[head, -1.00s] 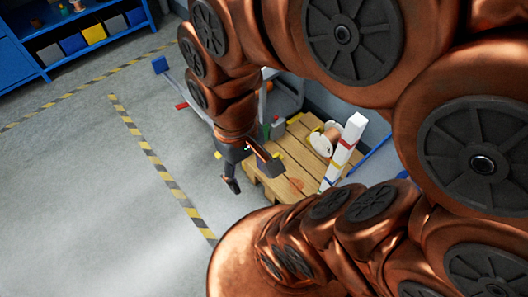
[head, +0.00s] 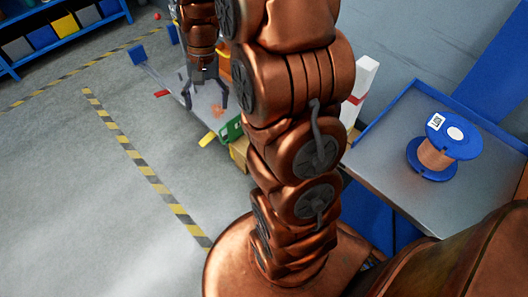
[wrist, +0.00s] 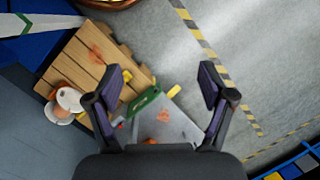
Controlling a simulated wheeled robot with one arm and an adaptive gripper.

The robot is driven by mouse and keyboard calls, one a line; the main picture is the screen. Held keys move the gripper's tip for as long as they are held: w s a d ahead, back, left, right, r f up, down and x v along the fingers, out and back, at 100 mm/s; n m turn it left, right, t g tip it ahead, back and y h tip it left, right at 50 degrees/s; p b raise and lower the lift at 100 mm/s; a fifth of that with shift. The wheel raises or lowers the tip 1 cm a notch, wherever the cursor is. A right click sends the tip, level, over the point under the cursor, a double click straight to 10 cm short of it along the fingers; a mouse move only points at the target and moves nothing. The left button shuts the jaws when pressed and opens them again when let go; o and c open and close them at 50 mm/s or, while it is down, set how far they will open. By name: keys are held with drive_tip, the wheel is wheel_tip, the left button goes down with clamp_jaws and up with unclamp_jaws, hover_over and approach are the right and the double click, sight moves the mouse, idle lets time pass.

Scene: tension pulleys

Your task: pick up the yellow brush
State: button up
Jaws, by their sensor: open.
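My gripper (head: 206,102) is open and empty, pointing down above a grey flat surface (head: 190,112). Its two dark fingers are spread wide in the wrist view (wrist: 161,74). A small yellow piece (head: 207,139) lies at the near edge of that surface, next to a green item (head: 231,128). In the wrist view a yellow piece (wrist: 174,91) shows between the fingers, beside the green item (wrist: 146,100), apart from both.
A wooden pallet (wrist: 90,62) with a white-flanged spool (wrist: 68,100) lies beside the grey surface. A blue-edged table (head: 400,150) holds a blue-and-copper spool (head: 436,155) at right. The striped floor (head: 60,170) at left is clear.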

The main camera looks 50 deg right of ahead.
drive_tip(key=w+d+f+m+t+y+b, duration=0.1)
drive_tip(key=w+d+f+m+b, duration=0.3)
drive_tip(key=d+f, duration=0.5)
drive_tip(key=w+d+f+m+b, duration=0.1)
drive_tip(key=w+d+f+b, duration=0.4)
drive_tip(key=f, duration=0.9)
drive_tip(key=s+d+f+m+b, duration=0.1)
drive_tip(key=d+f+b, duration=0.2)
drive_tip(key=d+f, duration=0.2)
drive_tip(key=d+f+m+b, duration=0.2)
drive_tip(key=d+f+b, duration=0.2)
drive_tip(key=f, duration=0.6)
drive_tip(key=s+d+f+m+y+b, duration=0.1)
drive_tip(key=d+f+m+b, duration=0.1)
drive_tip(key=d+f, duration=0.4)
drive_tip(key=shift+s+d+f+t+b, duration=0.1)
drive_tip(key=shift+s+f+t+b, duration=0.1)
drive_tip(key=shift+f+b, duration=0.3)
drive_tip(key=shift+s+f+t+b, duration=0.2)
drive_tip(key=shift+f+b, duration=0.15)
drive_tip(key=shift+f, duration=0.15)
drive_tip(key=shift+b+x, duration=0.9)
drive_tip(key=shift+x, duration=0.95)
drive_tip(key=b+x, duration=0.2)
drive_tip(key=x, duration=0.2)
drive_tip(key=shift+d+f, duration=0.1)
